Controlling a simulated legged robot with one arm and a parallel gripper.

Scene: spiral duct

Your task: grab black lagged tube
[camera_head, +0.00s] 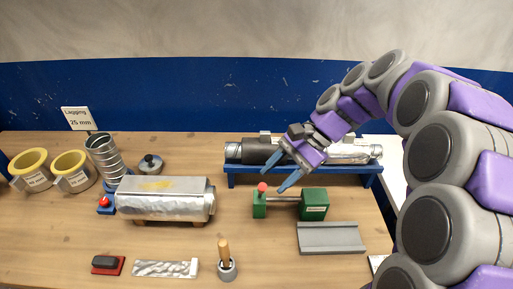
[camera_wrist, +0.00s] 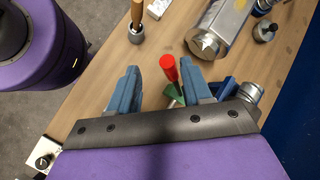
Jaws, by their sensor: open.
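The black lagged tube (camera_head: 256,150) lies across a blue stand (camera_head: 300,170) at the back right of the bench. Its left part is dark, with a bare silver end at the far left; a shiny foil-covered stretch (camera_head: 345,152) shows to the right. My gripper hides part of its middle. My gripper (camera_head: 280,170) is open and empty, its blue fingers pointing down and left at the front of the stand. In the wrist view, the open fingers (camera_wrist: 160,78) show a red knob between them, and a silver tube end (camera_wrist: 248,93) shows beyond the right finger.
A green clamp (camera_head: 312,204) with a red knob (camera_head: 262,187) stands just below my fingers. A grey channel (camera_head: 330,237) lies in front. A blue wall is behind.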

